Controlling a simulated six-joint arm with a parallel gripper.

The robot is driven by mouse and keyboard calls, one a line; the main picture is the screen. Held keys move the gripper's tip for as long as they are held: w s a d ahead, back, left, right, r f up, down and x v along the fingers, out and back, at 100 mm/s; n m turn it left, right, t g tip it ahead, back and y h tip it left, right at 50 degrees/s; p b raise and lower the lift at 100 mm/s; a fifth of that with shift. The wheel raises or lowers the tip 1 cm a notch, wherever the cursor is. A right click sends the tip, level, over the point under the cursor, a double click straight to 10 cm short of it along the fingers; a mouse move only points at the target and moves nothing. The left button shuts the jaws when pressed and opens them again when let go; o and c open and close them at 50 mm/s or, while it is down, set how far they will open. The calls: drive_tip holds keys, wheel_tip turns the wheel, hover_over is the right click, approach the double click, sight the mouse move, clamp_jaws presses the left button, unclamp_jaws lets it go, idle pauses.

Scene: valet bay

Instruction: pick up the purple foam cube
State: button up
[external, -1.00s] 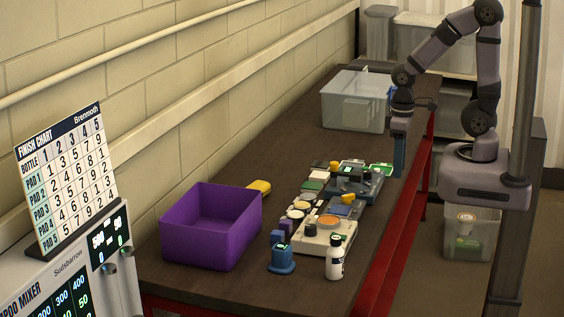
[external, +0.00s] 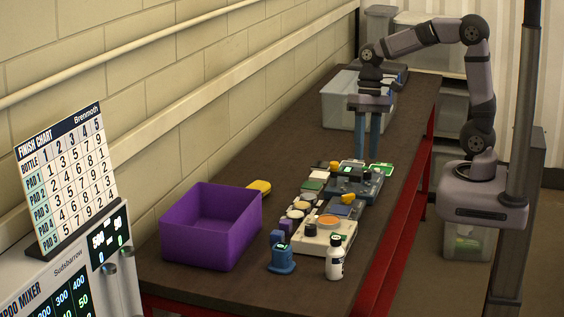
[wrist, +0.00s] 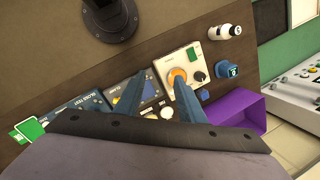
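A small dark purple cube (external: 285,225), which looks like the foam cube, sits among small blocks and pads left of the cream machine (external: 322,238) in the external view. A bluer small block (external: 277,237) stands just in front of it. In the wrist view I cannot surely pick out the cube; my gripper hides part of the table. My gripper (external: 368,157) points down over the far end of the group of devices, well away from the cube. Its two blue fingers are apart with nothing between them. They also show in the wrist view (wrist: 165,78).
A purple open bin (external: 210,225) stands to the left, with a yellow object (external: 259,187) behind it. A blue stand (external: 281,261) and a white bottle (external: 335,258) are at the near end. A clear tub (external: 340,103) stands at the far end. The table's middle left is bare.

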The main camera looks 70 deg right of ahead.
sight(286, 221)
drive_tip(key=w+a+m+y+b, duration=0.1)
drive_tip(key=w+m+y+b, duration=1)
drive_tip(key=w+b, duration=0.8)
drive_tip(key=shift+m+h, duration=0.3)
drive_tip(key=shift+m, duration=0.1)
drive_tip(key=f+p, duration=0.1)
drive_tip(key=f, duration=0.5)
drive_tip(key=w+f, duration=0.1)
drive_tip(key=f, duration=0.5)
drive_tip(key=f+p, duration=0.1)
drive_tip(key=f, duration=0.6)
drive_tip(key=shift+w+a+f+p, duration=0.1)
drive_tip(key=shift+w+a+p, duration=0.1)
drive_tip(key=shift+w+p, duration=0.15)
drive_tip(key=shift+p+x, duration=1.05)
drive_tip(key=shift+x, duration=2.05)
drive_tip(key=shift+s+a+f, duration=0.1)
drive_tip(key=shift+a+f, duration=0.1)
drive_tip(key=shift+a, duration=0.4)
drive_tip(key=c, duration=0.8)
